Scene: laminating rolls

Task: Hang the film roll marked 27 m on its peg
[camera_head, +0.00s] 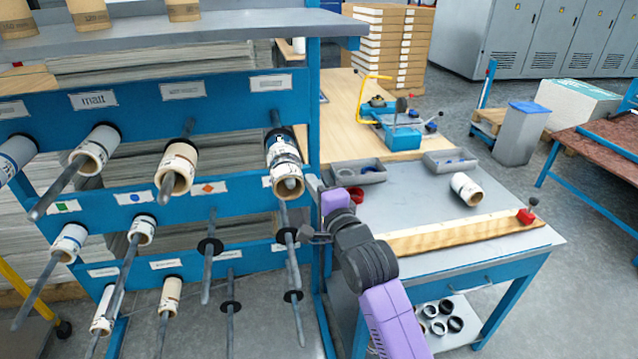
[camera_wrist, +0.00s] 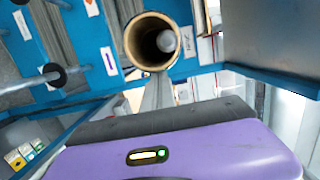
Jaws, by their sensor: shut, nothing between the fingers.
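A cream-cored film roll (camera_head: 283,152) hangs around the upper right peg of the blue rack, with the peg's tip showing at its open end. In the wrist view the open end of a roll (camera_wrist: 150,40) faces me, with a peg tip (camera_wrist: 167,40) inside its core. My gripper (camera_head: 312,186) is shut and empty, just right of and below that roll's near end. Whether the fingers touch the roll I cannot tell. Another roll (camera_head: 466,188) lies on the grey workbench. No 27 m mark is readable on any roll.
Other rolls hang on the rack (camera_head: 235,95) at left, and several lower pegs (camera_head: 210,247) are bare. Grey trays (camera_head: 358,172) and a wooden strip (camera_head: 455,234) lie on the workbench (camera_head: 420,205). Black rings (camera_head: 437,327) sit on its lower shelf.

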